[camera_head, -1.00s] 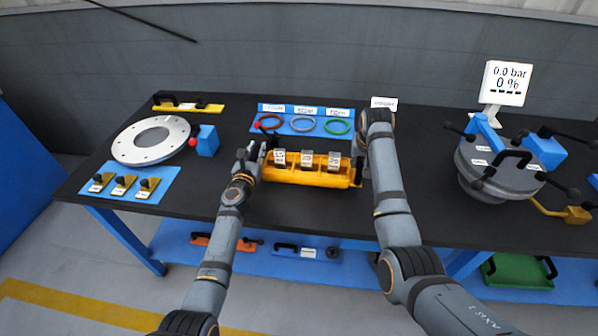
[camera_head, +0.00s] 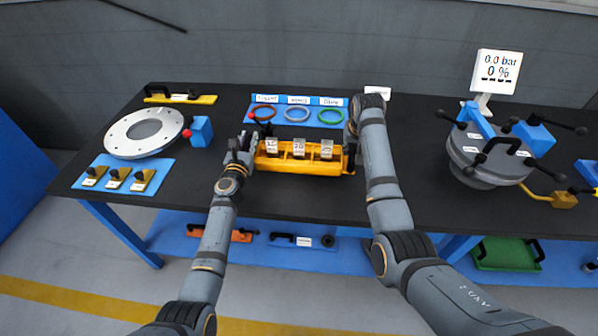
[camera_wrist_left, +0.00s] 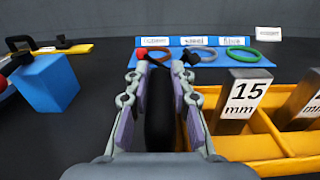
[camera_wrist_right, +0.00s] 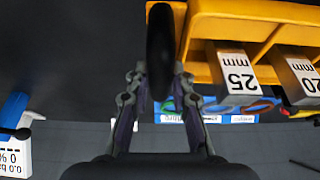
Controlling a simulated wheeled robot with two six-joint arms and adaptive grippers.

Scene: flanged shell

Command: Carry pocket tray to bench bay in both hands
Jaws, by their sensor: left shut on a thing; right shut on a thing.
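The yellow pocket tray (camera_head: 285,164) lies between my two grippers at the middle of the dark bench. It holds metal blocks in its pockets; the left wrist view shows one marked 15 mm (camera_wrist_left: 243,98) and the right wrist view shows one marked 25 mm (camera_wrist_right: 237,80). My left gripper (camera_head: 245,148) is shut on the tray's black left handle (camera_wrist_left: 159,105). My right gripper (camera_head: 353,140) is shut on the black right handle (camera_wrist_right: 160,50). I cannot tell whether the tray touches the bench. No marked bench bay is clearly identifiable.
A blue ring board (camera_head: 297,112) with three coloured rings lies behind the tray. A grey flange (camera_head: 144,132) and blue block (camera_head: 200,131) stand left. A grey vessel (camera_head: 488,157) with handles stands right, below a display (camera_head: 498,72). Bare bench (camera_head: 300,198) lies in front.

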